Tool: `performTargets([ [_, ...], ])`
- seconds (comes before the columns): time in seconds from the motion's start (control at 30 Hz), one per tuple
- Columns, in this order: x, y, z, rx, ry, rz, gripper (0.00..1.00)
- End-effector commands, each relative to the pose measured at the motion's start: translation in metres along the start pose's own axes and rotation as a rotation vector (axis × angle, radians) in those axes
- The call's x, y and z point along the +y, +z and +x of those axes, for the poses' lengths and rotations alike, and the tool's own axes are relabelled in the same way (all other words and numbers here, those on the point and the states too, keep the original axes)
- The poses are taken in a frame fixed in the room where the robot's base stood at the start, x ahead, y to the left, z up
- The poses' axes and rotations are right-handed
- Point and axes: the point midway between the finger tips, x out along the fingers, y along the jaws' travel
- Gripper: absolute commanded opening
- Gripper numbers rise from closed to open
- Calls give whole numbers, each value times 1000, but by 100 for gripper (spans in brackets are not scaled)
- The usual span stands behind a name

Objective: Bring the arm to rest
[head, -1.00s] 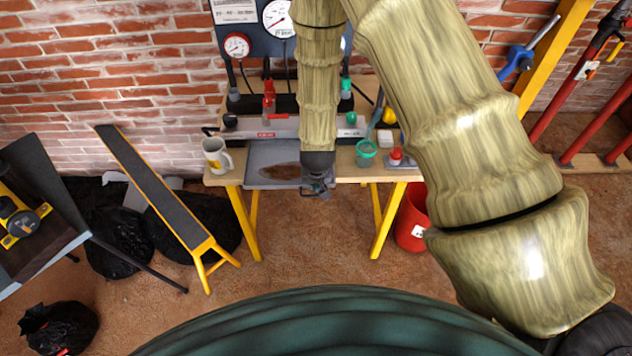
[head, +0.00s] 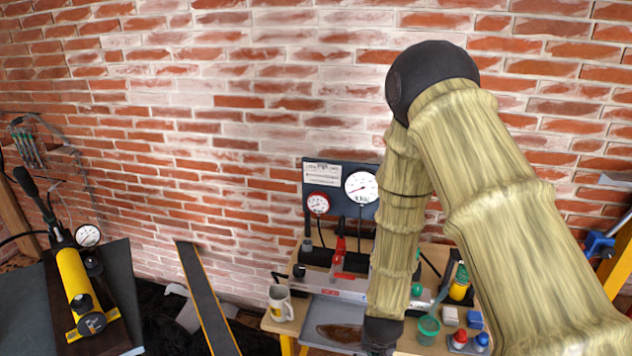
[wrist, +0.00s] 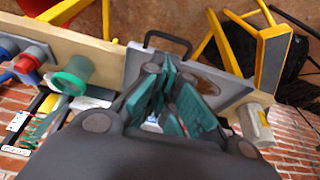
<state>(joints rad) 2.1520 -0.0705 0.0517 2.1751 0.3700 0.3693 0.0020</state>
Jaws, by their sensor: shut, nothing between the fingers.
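My arm comes in from the lower right of the head view, bends at a dark joint high against the wall, and hangs down over the bench (head: 272,322). My gripper (head: 381,344) is at the lower end, partly cut off by the bottom edge, at the right side of a grey tray (head: 318,310) holding a brown patch. In the wrist view my gripper (wrist: 180,98) shows teal finger pads, shut and empty, above the grey tray (wrist: 142,64). The gripper's height over it is hard to tell.
A mug (head: 280,303) stands left of the tray. A green cup (head: 428,328), a yellow bottle (head: 459,287) and small red and blue items stand to the right. A gauge panel (head: 340,180) is behind. A yellow pump (head: 76,285) is at left. The upper wall area is clear.

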Motion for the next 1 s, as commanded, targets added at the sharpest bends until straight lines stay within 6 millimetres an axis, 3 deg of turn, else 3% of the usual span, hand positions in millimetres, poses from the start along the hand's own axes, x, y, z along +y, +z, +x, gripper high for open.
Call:
performTargets([
  [0.17, 25, 66, 39, -63, 14, -48, 0],
  [0.3, 51, 137, 68, -130, 15, -105, 0],
  [0.5, 85, 243, 94, -236, -5, -180, 0],
  [0.6, 98, 287, 98, -281, -21, -207, 0],
  [0.7, 106, 318, 98, -314, -36, -225, 0],
  [0.8, 110, 337, 97, -335, -47, -235, 0],
  [1.0, 112, 346, 95, -344, -54, -242, 0],
])
